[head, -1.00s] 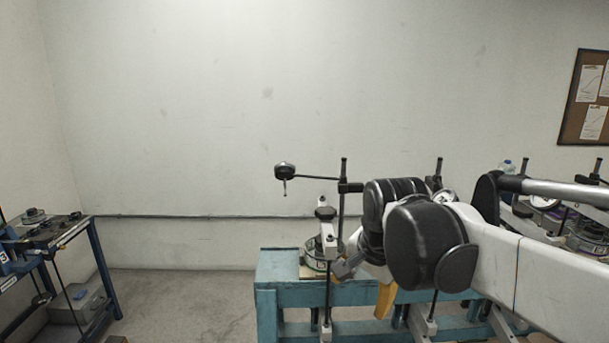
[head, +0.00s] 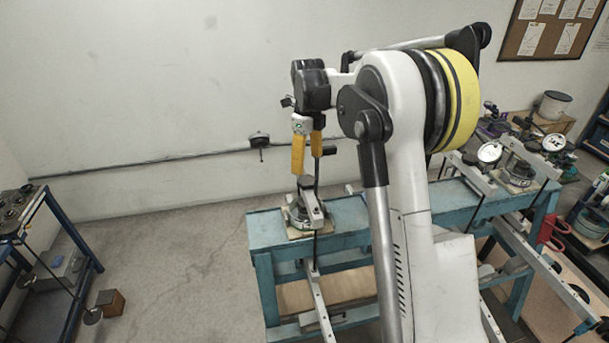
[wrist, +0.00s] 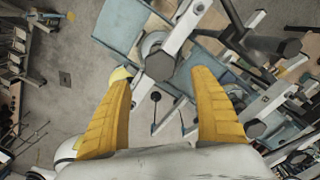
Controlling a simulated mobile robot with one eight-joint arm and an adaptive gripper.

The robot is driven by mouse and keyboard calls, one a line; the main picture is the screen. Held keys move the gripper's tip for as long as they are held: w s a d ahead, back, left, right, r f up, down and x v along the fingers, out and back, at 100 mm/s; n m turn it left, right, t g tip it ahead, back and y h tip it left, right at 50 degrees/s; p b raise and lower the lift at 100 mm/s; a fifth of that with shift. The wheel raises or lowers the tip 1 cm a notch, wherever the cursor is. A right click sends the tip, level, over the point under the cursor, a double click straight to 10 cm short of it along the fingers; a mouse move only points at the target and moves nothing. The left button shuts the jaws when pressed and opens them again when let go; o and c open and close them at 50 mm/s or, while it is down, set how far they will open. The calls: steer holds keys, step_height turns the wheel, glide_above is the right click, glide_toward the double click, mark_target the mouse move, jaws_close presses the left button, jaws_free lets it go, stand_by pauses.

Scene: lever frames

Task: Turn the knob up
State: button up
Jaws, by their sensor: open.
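The knob cannot be told for certain. A lever device (head: 304,212) with a dark knob-like top stands on the left end of the teal bench (head: 262,232). In the wrist view the fingers (wrist: 156,78) are wide apart, with a pale post and a small black ball (wrist: 156,96) showing in the gap beyond. I see no contact, but the depth is unclear.
More lever devices with round gauges (head: 489,152) stand along the bench to the right. A blue-framed table (head: 48,232) is at the left, with a small brown box (head: 110,302) on the floor. Floor between table and bench is mostly clear.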

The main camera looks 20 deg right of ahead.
mark_target(307, 180)
step_height(307, 180, down, 7)
steer(key=shift+w+p, duration=0.1)
steer(key=shift+p, duration=0.4)
steer(key=shift+c, duration=0.2)
steer(key=c, duration=1.2)
